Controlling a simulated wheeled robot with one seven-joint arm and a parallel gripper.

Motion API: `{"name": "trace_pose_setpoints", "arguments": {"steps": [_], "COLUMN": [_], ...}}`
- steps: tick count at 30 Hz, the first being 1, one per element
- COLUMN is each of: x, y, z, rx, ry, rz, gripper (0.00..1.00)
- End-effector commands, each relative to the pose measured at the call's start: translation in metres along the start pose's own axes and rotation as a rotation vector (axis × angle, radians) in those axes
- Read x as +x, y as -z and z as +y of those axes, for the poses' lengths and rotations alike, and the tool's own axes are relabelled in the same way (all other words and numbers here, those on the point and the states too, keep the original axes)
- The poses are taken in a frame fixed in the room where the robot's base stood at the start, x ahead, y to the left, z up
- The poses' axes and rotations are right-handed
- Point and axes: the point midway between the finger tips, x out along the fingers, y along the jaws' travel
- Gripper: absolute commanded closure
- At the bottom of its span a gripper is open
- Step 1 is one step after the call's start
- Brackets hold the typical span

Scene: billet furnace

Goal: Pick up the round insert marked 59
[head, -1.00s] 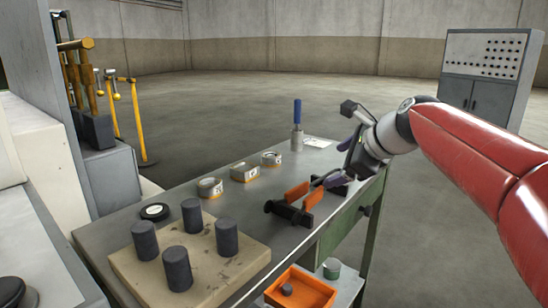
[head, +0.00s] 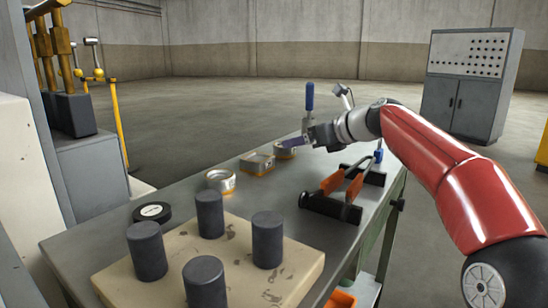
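Three metal inserts with yellowish labels stand in a row on the grey bench (head: 180,245). The near one (head: 220,180) looks round, the middle one (head: 257,163) looks more square-sided, and the far one (head: 285,151) looks round. Their marks are too small to read, so I cannot tell which is 59.
A blue-handled tool (head: 309,100) stands upright right behind my gripper. An orange-handled black rack (head: 335,190) lies to the right. Several dark cylinders (head: 147,250) stand on a beige board (head: 240,290) in front. A black disc (head: 152,211) lies at left.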

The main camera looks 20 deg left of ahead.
Motion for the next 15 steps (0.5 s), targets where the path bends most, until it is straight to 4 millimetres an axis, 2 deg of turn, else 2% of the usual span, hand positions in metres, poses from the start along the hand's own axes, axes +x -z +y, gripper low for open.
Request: {"name": "trace_pose_setpoints", "arguments": {"steps": [11,15], "x": [0.039,0.061], "y": [0.003,0.004], "z": [0.002,0.003], "rx": [0.001,0.001], "ry": [-0.003,-0.004], "rz": [-0.001,-0.001], "gripper": [0.19,0.19]}}
